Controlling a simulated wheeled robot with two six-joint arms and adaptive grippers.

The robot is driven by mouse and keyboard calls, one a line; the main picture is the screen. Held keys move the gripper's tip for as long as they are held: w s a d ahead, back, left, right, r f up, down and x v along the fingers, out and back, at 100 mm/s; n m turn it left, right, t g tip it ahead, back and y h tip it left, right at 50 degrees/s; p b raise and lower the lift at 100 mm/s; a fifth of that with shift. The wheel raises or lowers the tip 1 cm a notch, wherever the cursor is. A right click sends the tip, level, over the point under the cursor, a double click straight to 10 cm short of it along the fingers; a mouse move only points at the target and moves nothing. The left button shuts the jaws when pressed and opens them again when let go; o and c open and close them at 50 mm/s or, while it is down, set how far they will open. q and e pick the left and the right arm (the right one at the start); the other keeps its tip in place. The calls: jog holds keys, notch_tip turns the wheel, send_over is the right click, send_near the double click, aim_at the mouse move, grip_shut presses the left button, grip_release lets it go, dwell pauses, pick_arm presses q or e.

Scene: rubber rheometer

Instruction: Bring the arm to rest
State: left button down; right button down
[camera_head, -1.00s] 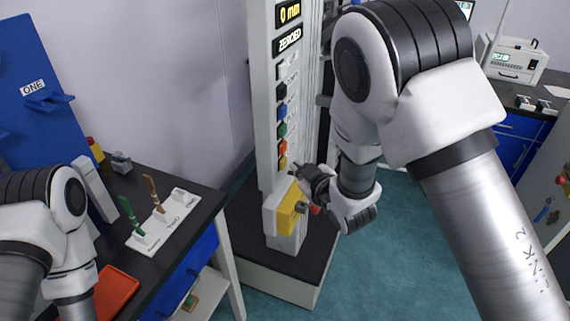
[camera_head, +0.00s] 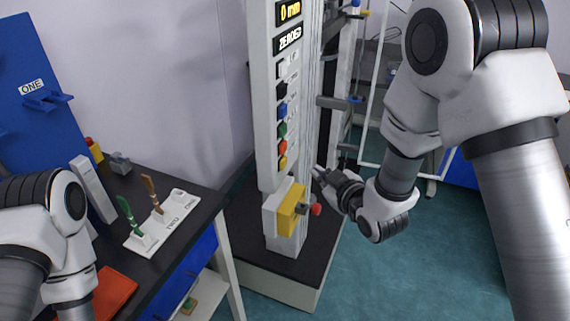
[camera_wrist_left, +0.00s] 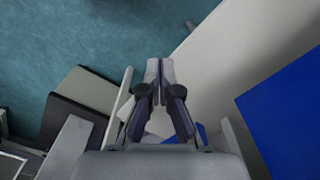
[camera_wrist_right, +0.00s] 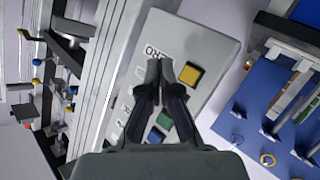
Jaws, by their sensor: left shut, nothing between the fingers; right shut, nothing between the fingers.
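My right gripper (camera_head: 319,172) is shut and empty in the head view, beside the lower part of the tall white machine column. In the right wrist view its closed fingertips (camera_wrist_right: 159,62) are in front of the column's button panel (camera_wrist_right: 203,32), near a yellow button (camera_wrist_right: 190,74). I cannot tell how far they are from it. My right arm comes in from the right. My left gripper (camera_wrist_left: 159,62) is shut and empty in the left wrist view; it is not visible in the head view, where only part of my left arm shows at the lower left.
The column (camera_head: 270,150) stands on a dark-topped plinth (camera_head: 245,240) with a yellow block (camera_head: 288,212) and red knob (camera_head: 316,209) low down. At left, a dark bench (camera_head: 115,235) bears a white holder (camera_head: 163,222) with green and brown tools. Floor right of the plinth is clear.

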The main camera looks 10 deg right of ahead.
dwell(0.4)
jog(key=s+d+f+m+g+h, duration=0.1)
jog(key=s+f+g, duration=0.1)
jog(key=s+f, duration=0.45)
jog(key=s+d+f+m+g, duration=0.1)
jog(key=s+f+g, duration=0.25)
jog(key=f, duration=0.65)
jog(key=s+d+f+m+g+h, duration=0.1)
jog(key=s+f+g, duration=0.1)
jog(key=s+f, duration=0.45)
jog(key=s+d+f+m+g, duration=0.1)
jog(key=s+f+m+g, duration=0.1)
jog(key=s, duration=0.6)
jog(key=s+d+f+m+g+h, duration=0.1)
jog(key=s+d+f+m+g, duration=0.1)
jog(key=s+f+g, duration=0.3)
jog(key=s+f+m, duration=0.1)
jog(key=s, duration=0.3)
jog(key=shift+m, duration=0.3)
